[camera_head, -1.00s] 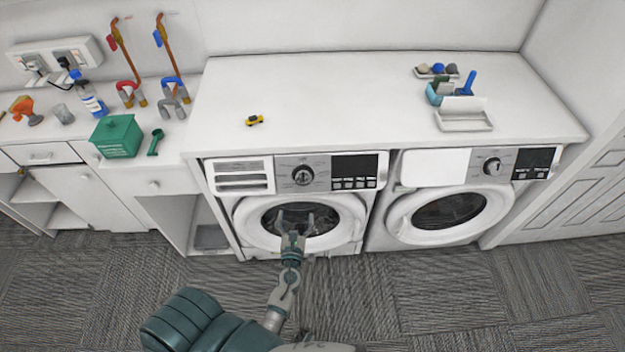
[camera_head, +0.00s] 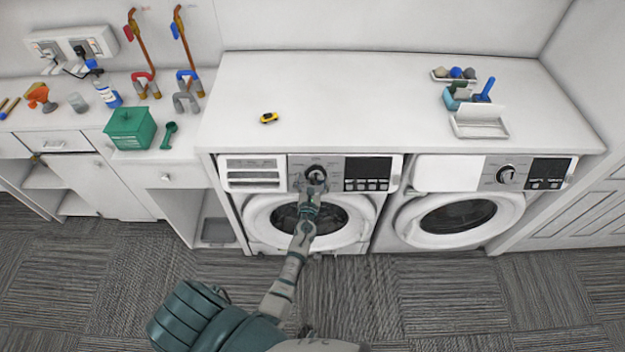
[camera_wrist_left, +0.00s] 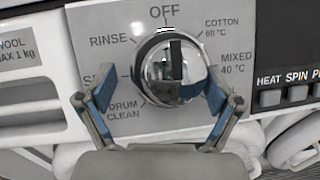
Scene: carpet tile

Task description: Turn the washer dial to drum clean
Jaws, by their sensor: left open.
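The washer dial (camera_head: 316,174) is a round chrome knob on the control panel of the left machine (camera_head: 262,221). In the left wrist view the dial (camera_wrist_left: 172,68) has a dark grip bar across its face. OFF is printed above it, DRUM CLEAN at its lower left, RINSE at upper left, and COTTON and MIXED at right. My left gripper (camera_wrist_left: 160,95) is open, with one finger on each side of the dial's lower part; whether the fingers touch it I cannot tell. In the head view the left gripper (camera_head: 314,186) covers the dial's lower edge.
A second machine (camera_head: 458,221) with its own dial (camera_head: 506,175) stands to the right. A button row (camera_wrist_left: 295,95) lies right of the dial.

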